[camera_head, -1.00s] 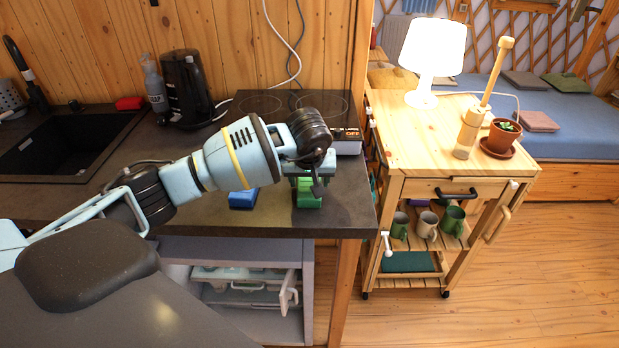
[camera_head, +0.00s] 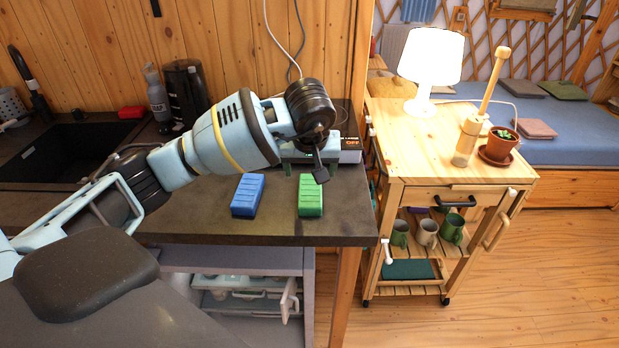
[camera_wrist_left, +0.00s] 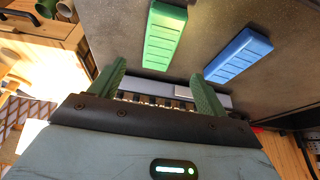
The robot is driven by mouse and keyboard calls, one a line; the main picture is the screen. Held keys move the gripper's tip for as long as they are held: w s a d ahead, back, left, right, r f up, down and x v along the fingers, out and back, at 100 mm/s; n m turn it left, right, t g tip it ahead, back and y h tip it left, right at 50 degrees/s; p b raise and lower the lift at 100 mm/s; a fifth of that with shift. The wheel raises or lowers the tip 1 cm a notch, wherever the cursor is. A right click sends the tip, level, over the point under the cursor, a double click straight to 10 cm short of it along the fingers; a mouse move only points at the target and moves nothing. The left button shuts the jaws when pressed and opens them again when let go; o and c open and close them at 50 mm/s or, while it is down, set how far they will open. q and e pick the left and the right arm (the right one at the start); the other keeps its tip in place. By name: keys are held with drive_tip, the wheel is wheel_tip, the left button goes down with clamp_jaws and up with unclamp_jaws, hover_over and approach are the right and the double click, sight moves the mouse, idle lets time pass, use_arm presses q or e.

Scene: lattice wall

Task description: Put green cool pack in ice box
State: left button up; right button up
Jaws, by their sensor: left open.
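The green cool pack (camera_head: 311,196) lies flat on the dark counter near its front edge, and it also shows in the left wrist view (camera_wrist_left: 165,36). My left gripper (camera_head: 311,168) is open and empty, behind the green pack and apart from it. Its two green fingers show spread in the left wrist view (camera_wrist_left: 158,78). The blue cool pack (camera_head: 247,195) lies to the left of the green one. I cannot surely make out the ice box; an open grey compartment (camera_head: 243,262) with pale containers is below the counter. My right gripper is not in view.
The counter carries a sink (camera_head: 60,155), a black kettle (camera_head: 186,90) and a scale-like device (camera_head: 349,143). A wooden trolley (camera_head: 420,150) to the right holds a lamp (camera_head: 430,60), a potted plant (camera_head: 500,143) and several mugs. The counter around the packs is clear.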

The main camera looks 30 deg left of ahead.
use_arm(q)
drive_tip(key=shift+v, duration=1.35)
drive_tip(key=shift+d, duration=0.1)
